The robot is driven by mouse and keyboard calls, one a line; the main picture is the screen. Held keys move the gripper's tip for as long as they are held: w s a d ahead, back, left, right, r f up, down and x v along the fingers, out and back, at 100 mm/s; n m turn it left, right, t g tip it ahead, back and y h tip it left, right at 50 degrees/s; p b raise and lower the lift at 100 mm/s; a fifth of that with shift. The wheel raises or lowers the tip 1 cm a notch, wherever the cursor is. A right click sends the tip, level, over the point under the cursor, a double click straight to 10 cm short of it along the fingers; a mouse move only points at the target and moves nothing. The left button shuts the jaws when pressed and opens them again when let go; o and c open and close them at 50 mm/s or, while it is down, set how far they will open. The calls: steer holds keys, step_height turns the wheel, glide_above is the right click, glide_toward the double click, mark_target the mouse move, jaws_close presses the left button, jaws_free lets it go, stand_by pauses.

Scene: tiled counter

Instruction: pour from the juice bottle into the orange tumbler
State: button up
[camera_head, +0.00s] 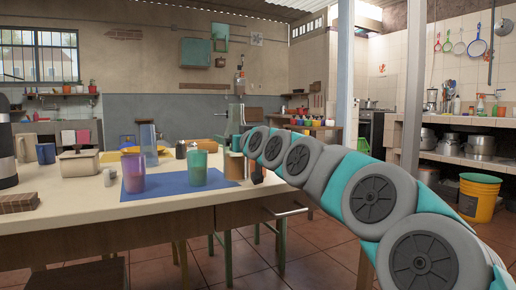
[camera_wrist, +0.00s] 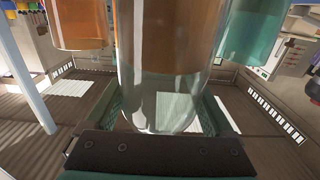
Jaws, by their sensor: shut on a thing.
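The juice bottle (camera_wrist: 168,40) fills the middle of the wrist view. It is clear glass with orange-brown juice towards the top of the picture and a clear part below. My gripper (camera_wrist: 165,112) is shut on it, with a green finger on each side. An orange tumbler (camera_wrist: 82,28) shows at the left of the wrist view, apart from the bottle. In the head view an orange-brown vessel (camera_head: 235,166) stands by the mat's right edge; I cannot tell whether it is the bottle or the tumbler. My gripper is mostly hidden there.
A teal tumbler (camera_head: 197,167) and a purple tumbler (camera_head: 133,173) stand on the blue mat (camera_head: 165,186). The teal one seems to show at right in the wrist view (camera_wrist: 250,36). A lidded pot (camera_head: 80,163) stands left of the mat.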

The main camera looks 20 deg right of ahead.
steer(key=shift+r+p, duration=1)
steer(key=shift+r, duration=1.5)
